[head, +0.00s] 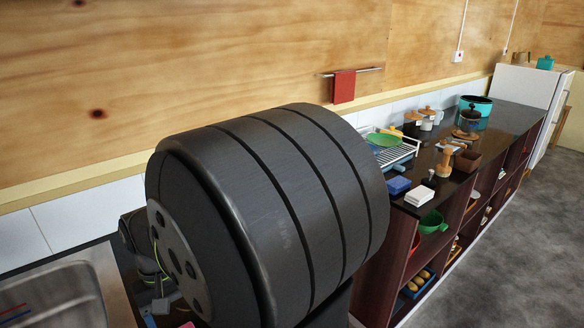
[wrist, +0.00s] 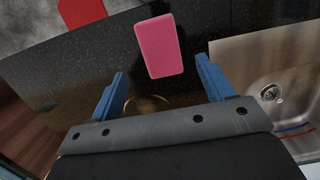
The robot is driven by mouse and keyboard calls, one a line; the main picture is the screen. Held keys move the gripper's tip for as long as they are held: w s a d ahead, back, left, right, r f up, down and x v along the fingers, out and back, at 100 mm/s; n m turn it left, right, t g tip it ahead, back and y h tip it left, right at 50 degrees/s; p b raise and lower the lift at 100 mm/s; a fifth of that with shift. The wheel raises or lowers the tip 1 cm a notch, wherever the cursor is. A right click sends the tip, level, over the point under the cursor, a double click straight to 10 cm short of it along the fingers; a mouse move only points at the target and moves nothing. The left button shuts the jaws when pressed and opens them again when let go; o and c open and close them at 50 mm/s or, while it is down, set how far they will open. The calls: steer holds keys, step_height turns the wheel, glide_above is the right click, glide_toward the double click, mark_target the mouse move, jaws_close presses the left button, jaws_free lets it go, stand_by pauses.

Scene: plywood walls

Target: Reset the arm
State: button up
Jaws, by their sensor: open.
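My gripper (wrist: 160,88) shows in the wrist view with its two blue fingers spread apart and nothing held between them. It is above a dark speckled counter (wrist: 80,75). A pink rectangular block or sponge (wrist: 157,46) lies on the counter, ahead of the fingertips in that view and apart from them. In the head view my large dark arm link fills the middle, and the gripper's fingers cannot be made out there.
A metal sink (head: 50,295) is at lower left; it also shows in the wrist view (wrist: 270,85). Right of my arm, a counter holds a dish rack (head: 392,153), a blue sponge (head: 397,186), white blocks (head: 419,195) and a teal pot (head: 476,105). Open shelves sit below; grey floor is clear.

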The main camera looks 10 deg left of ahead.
steer(key=f, duration=0.5)
steer(key=s+d+f, duration=0.1)
steer(key=f, duration=0.2)
steer(key=shift+f, duration=0.25)
steer(key=o, duration=0.6)
steer(key=w+d+r+m+g+y, duration=0.1)
steer(key=w+d+r+m+y, duration=0.15)
steer(key=r+m, duration=0.65)
steer(key=w+d+r+m+g+y, duration=0.1)
steer(key=w+d+r+m+y, duration=0.15)
steer(key=r+m, duration=0.6)
steer(key=shift+m+h, duration=0.25)
steer(key=shift+h, duration=0.05)
steer(key=x, duration=1)
steer(key=shift+w+d+f, duration=0.1)
steer(key=shift+w+f, duration=0.1)
steer(key=shift+w, duration=0.1)
steer(key=v, duration=1)
